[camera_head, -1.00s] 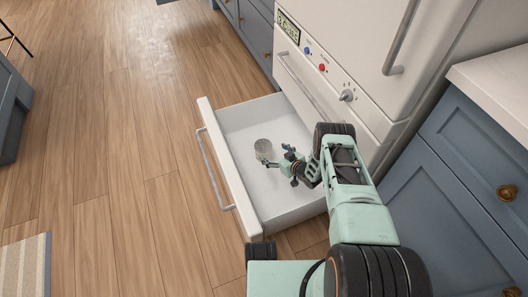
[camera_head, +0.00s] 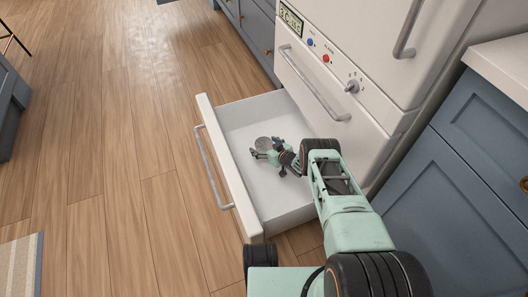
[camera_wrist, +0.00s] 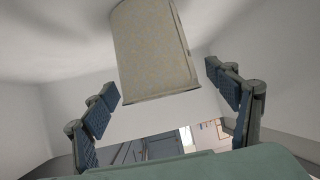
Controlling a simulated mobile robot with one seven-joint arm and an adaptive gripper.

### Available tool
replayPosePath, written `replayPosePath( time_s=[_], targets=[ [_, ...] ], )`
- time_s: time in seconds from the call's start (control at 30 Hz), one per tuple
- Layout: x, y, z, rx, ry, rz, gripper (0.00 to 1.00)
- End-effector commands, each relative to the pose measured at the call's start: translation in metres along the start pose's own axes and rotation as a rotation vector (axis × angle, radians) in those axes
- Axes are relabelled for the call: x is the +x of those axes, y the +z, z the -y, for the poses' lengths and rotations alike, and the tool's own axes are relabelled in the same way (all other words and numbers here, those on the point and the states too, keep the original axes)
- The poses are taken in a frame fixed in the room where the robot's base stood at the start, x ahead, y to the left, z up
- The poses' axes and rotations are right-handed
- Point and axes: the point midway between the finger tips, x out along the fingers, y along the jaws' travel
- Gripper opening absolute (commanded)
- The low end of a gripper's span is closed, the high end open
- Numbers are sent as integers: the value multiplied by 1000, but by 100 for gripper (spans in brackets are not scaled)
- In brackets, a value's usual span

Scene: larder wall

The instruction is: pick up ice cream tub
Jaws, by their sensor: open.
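The ice cream tub (camera_head: 263,142) is a small greyish round tub in the open white drawer (camera_head: 236,122). In the wrist view the tub (camera_wrist: 153,50) looks beige and speckled, at the top centre, with its upper part cut off by the frame edge. My gripper (camera_head: 265,154) is inside the drawer, close to the tub and partly covering it. In the wrist view my gripper (camera_wrist: 162,92) has its two dark padded fingers spread apart, one on each side of the tub, with gaps between finger and tub.
The drawer front has a metal bar handle (camera_head: 213,168). Above it is the white fridge front with another handle (camera_head: 312,86) and a knob (camera_head: 352,86). Blue cabinets (camera_head: 470,190) stand at the right.

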Motion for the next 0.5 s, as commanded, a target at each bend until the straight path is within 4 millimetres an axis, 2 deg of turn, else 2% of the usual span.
replayPosePath(
  time_s=[0.13,0.5],
  targets=[
    [0,0,0,0,0,0,79],
    [-1,0,0,0,0,0,38]
  ],
)
